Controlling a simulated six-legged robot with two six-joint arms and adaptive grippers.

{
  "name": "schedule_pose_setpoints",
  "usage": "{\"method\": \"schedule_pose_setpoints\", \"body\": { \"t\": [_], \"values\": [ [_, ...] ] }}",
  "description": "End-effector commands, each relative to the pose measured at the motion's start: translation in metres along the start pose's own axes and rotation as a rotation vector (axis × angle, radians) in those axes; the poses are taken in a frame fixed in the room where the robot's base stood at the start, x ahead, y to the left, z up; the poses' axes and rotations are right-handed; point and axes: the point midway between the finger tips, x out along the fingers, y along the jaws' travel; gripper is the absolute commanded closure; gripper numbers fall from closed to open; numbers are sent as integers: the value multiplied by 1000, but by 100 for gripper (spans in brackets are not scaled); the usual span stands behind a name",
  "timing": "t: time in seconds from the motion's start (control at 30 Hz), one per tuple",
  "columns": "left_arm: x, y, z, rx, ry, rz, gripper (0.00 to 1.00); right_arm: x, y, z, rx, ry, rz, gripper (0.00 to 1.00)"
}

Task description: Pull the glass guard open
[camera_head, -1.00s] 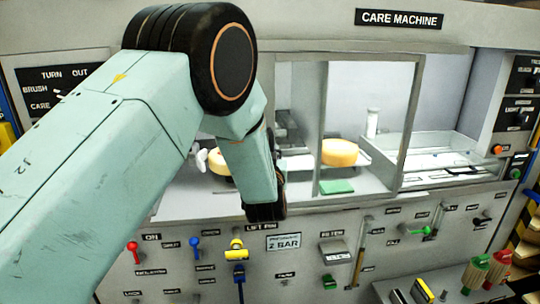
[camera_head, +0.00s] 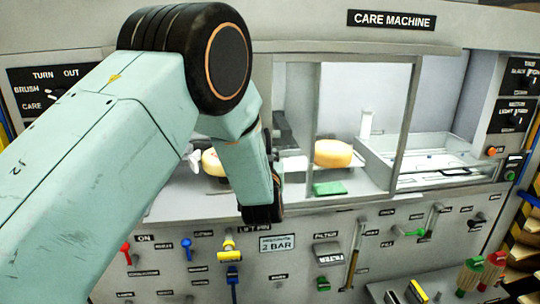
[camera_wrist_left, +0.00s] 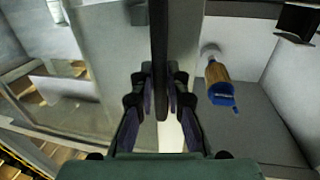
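The glass guard (camera_head: 357,100) is a framed clear pane across the front of the care machine's chamber. Its right post slants near the chamber's middle, and open space shows to the right of it. My left arm covers the left part of the chamber in the head view, and its wrist end (camera_head: 262,212) hangs at the chamber's front edge. In the left wrist view my left gripper (camera_wrist_left: 162,95) has its fingers close on both sides of a dark upright bar (camera_wrist_left: 159,35), which looks like the guard's handle. My right gripper is not in view.
A clear tray (camera_head: 385,160) stands at the right. Levers and knobs, including a red lever (camera_head: 126,250), line the panel below. A wooden-and-blue object (camera_wrist_left: 220,88) shows beyond my fingers.

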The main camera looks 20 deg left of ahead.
Motion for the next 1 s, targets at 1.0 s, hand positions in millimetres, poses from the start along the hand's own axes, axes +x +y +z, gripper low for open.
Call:
{"method": "schedule_pose_setpoints", "body": {
  "t": [1.0],
  "values": [
    [-60, 3, -3, 0, 7, 2, 66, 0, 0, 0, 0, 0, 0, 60]
  ]
}}
